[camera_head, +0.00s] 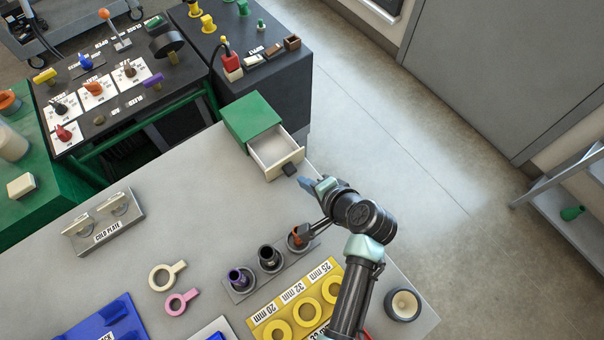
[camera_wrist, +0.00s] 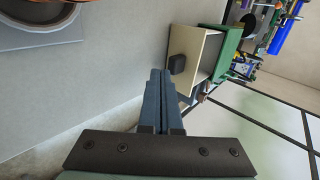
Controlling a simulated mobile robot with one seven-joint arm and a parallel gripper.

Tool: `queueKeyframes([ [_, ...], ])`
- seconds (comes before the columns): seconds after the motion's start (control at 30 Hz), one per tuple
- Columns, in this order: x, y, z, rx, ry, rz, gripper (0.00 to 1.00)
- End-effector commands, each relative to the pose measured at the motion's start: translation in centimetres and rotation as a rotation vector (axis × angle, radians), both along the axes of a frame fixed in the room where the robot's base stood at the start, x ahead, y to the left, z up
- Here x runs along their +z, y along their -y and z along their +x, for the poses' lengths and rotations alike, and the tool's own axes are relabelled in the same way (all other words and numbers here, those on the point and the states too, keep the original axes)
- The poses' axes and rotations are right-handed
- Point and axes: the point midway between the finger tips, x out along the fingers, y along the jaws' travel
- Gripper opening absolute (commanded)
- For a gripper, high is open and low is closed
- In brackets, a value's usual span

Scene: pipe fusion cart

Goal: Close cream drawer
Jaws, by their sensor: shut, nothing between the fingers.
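The cream drawer (camera_head: 270,154) stands pulled out of its green cabinet (camera_head: 250,118) on the grey table, and its inside looks empty. A dark handle (camera_head: 290,169) is on its front. In the wrist view the cream drawer (camera_wrist: 190,48) is ahead of the fingers, with its dark handle (camera_wrist: 177,64) facing me and the green cabinet (camera_wrist: 229,55) behind. My gripper (camera_head: 304,182) is shut and empty, just in front of the drawer's front near the handle. Its blue fingers (camera_wrist: 160,74) lie together, pointing toward the drawer. Whether they touch it I cannot tell.
A grey holder (camera_head: 243,290) with dark fittings and a yellow rack (camera_head: 290,309) of rings stand below my arm. A round dark cup (camera_head: 403,304) is near the table's right edge. A dark control cart (camera_head: 262,85) stands behind the cabinet. The table left of the drawer is clear.

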Motion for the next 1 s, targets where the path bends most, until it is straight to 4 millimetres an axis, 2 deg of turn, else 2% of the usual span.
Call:
queueKeyframes([
  [0.2,0.1,-0.9,1.3,0.000,-0.001,0.001,0.00],
  [0.6,0.0,-1.2,1.7,0.001,0.000,0.001,0.00],
  [0.67,-0.1,-1.7,2.3,0.003,0.000,0.000,0.00],
  [0.9,-0.2,-5.0,7.0,0.004,0.002,0.000,0.00],
  [1.0,-0.2,-6.0,8.3,0.002,0.000,-0.001,0.00],
])
